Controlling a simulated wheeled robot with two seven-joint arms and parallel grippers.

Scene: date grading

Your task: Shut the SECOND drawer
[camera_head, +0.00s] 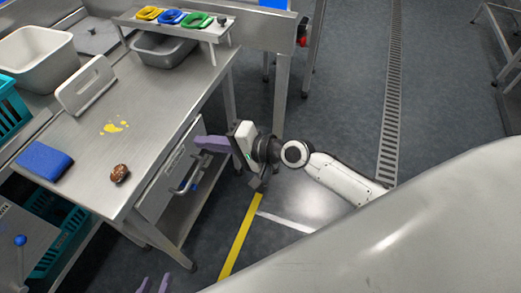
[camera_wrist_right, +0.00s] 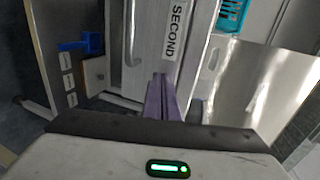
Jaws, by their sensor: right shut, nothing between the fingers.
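The drawer labelled SECOND (camera_wrist_right: 198,45) shows its front and bar handle (camera_wrist_right: 133,35) in the right wrist view. In the head view a drawer front (camera_head: 160,187) with a bar handle (camera_head: 186,181) is under the table's right edge. How far it stands out I cannot tell. My right gripper (camera_head: 203,143) has its purple fingers shut and empty, pointing at the far end of that front. In the right wrist view the fingertips (camera_wrist_right: 161,80) are close to the front by the label; contact is unclear. My left gripper (camera_head: 154,284) shows only two separated purple fingertips at the bottom edge.
The metal table (camera_head: 95,170) holds a brown date (camera_head: 120,173), a blue pad (camera_head: 44,160), yellow spots and a grey bin (camera_head: 40,58). A rack (camera_head: 175,28) with coloured dishes stands at the back. Floor right of the table is open beyond my arm.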

